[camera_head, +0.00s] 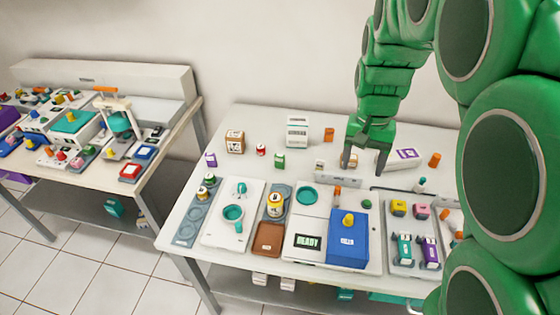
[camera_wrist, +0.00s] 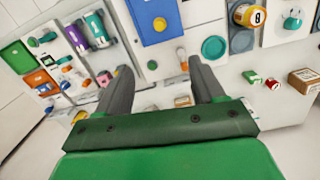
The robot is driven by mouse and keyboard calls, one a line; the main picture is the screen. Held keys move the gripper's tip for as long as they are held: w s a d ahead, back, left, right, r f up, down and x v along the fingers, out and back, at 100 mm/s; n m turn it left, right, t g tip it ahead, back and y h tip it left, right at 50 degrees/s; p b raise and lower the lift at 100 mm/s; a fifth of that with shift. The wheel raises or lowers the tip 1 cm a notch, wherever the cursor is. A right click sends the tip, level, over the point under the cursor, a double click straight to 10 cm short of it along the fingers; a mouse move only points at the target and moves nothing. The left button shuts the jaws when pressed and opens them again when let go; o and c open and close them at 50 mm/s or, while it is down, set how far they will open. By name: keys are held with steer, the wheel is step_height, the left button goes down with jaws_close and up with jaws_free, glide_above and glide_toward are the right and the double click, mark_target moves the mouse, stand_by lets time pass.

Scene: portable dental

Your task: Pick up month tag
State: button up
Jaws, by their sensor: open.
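My gripper (camera_head: 364,168) is open and empty above the back part of the right-hand table, pointing down. Its two dark fingers also show apart in the wrist view (camera_wrist: 160,68). I cannot tell for certain which small piece is the month tag. A pale block with small brownish marks (camera_head: 340,181) lies below and just in front of the left finger. A small tan piece (camera_head: 320,163) stands left of the gripper. In the wrist view, a small white-and-tan piece (camera_wrist: 182,100) shows between the fingers, near the palm, partly hidden by it.
A blue box (camera_head: 347,246) and a READY panel (camera_head: 308,241) stand in front of the gripper. A tray with coloured clips (camera_head: 401,268) is at right.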

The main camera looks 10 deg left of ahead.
steer(key=w+a+f, duration=0.5)
steer(key=w+a, duration=0.3)
steer(key=w, duration=0.4)
steer(key=t, duration=0.1)
glide_above(280, 155)
steer(key=d, duration=0.1)
step_height(280, 155, down, 12)
steer(key=shift+s+d+r, duration=0.1)
steer(key=shift+r, duration=0.15)
steer(key=shift+a+f, duration=0.55)
steer(key=shift+f, duration=1.7)
steer(key=shift+a+f, duration=0.15)
steer(key=shift+f, duration=1.7)
steer(key=c, duration=1.1)
